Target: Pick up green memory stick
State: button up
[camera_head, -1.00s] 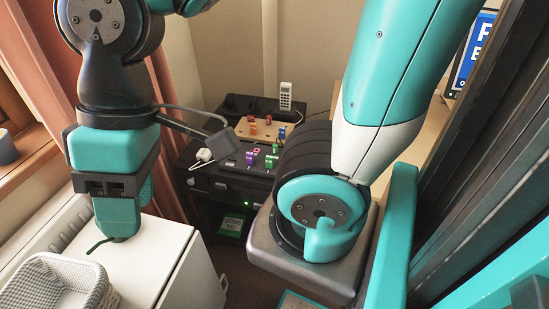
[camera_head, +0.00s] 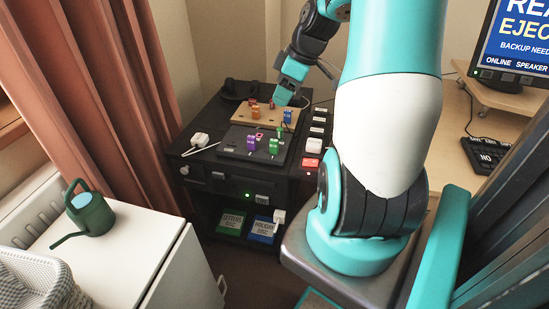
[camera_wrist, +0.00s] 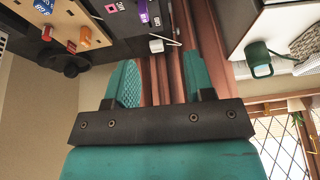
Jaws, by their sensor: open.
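The green memory stick (camera_head: 274,147) stands upright on a dark panel (camera_head: 237,150) on the black cabinet, right of a purple stick (camera_head: 251,143). A smaller green piece (camera_head: 280,132) shows just behind it. I cannot make out the green stick in the wrist view. My gripper (camera_head: 282,100) hangs over the wooden board behind the panel, apart from the green stick. In the wrist view its teal fingers (camera_wrist: 161,82) are spread and empty; the purple stick (camera_wrist: 143,11) shows beyond them.
The wooden board (camera_head: 240,114) holds orange (camera_head: 256,113) and blue sticks (camera_head: 288,116). White and red buttons (camera_head: 311,162) line the cabinet's right side. A green watering can (camera_head: 92,213) and a basket stand on the white cabinet at left. A monitor (camera_head: 515,45) stands at right.

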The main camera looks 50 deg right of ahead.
jog(key=s+d+f, duration=0.2)
jog(key=d, duration=0.2)
jog(key=b, duration=0.2)
send_over(275, 140)
jog(key=s, duration=0.2)
jog(key=f, duration=1)
jog(key=shift+d+f, duration=0.2)
jog(key=shift+f, duration=0.1)
jog(key=shift+d+x, duration=0.15)
jog(key=shift+x, duration=1.35)
jog(key=shift+d+x, duration=0.1)
jog(key=shift+x, duration=1.35)
jog(key=shift+w, duration=0.2)
grip_shut()
